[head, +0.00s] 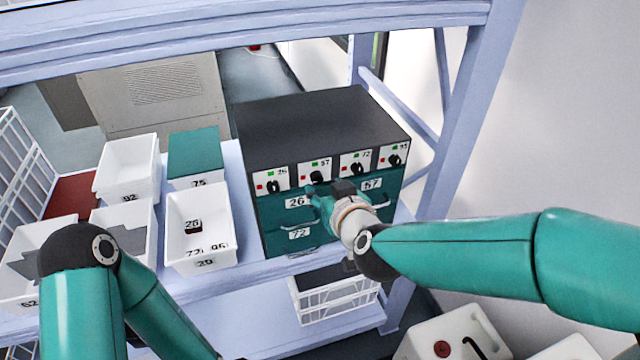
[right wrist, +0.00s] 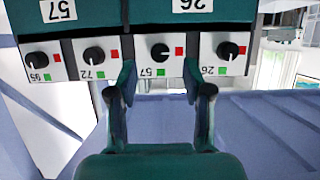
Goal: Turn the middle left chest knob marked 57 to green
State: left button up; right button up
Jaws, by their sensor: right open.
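The dark-topped chest (head: 310,130) has a row of black knobs on white plates above teal drawers. The knob marked 57 (head: 317,177) is second from the left, with a green and a red mark on its plate. In the right wrist view, which is upside down, knob 57 (right wrist: 159,52) has its light line toward the red mark (right wrist: 180,51); the green mark (right wrist: 160,72) is below it. My right gripper (head: 318,191) is at the chest front, just below this knob. Its fingers (right wrist: 159,78) are spread and empty, apart from the knob. My left gripper is out of view.
Neighbouring knobs 26 (right wrist: 228,50) and 72 (right wrist: 94,55) sit close on either side. Drawer handles (head: 300,226) stick out below. White bins (head: 203,258) stand left of the chest on the shelf. A shelf post (head: 465,110) is at right.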

aim_at(318, 181)
jog(key=shift+x, duration=2.05)
jog(key=shift+c, duration=0.3)
grip_shut()
